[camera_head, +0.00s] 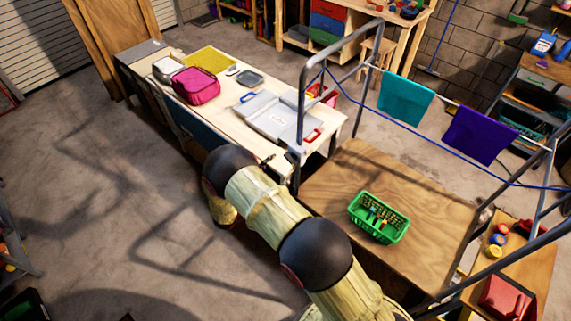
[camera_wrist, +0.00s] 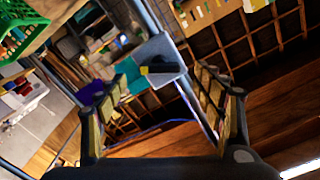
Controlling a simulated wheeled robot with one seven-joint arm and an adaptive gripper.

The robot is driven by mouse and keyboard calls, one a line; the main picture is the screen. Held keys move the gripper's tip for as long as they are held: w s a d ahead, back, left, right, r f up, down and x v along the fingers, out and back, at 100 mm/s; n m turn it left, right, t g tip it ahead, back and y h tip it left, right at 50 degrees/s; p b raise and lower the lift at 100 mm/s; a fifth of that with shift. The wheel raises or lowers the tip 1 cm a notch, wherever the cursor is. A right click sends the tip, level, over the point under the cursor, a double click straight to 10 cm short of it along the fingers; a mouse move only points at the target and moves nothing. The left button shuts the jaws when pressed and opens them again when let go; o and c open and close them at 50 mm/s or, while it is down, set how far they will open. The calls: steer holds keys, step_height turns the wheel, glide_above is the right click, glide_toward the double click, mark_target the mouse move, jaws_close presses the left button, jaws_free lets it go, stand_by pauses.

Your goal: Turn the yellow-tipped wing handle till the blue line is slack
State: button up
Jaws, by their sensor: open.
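In the wrist view, a grey plate or bracket (camera_wrist: 158,62) on a metal post carries a dark part with a small yellow piece (camera_wrist: 144,71), which looks like the wing handle's tip. My gripper (camera_wrist: 164,75) is open, with its two padded fingers spread either side of this bracket in the picture. I cannot tell how far off it is, and nothing is held. The blue line (camera_head: 421,136) runs from the metal frame across to the right in a sagging curve in the head view.
The metal frame (camera_head: 301,100) stands close to my arm. A teal cloth (camera_head: 405,99) and a purple cloth (camera_head: 480,134) hang from it. A green basket (camera_head: 379,217) stands on a wooden board (camera_head: 340,178).

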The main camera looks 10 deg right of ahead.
steer(key=v, duration=0.7)
stand_by(0.4)
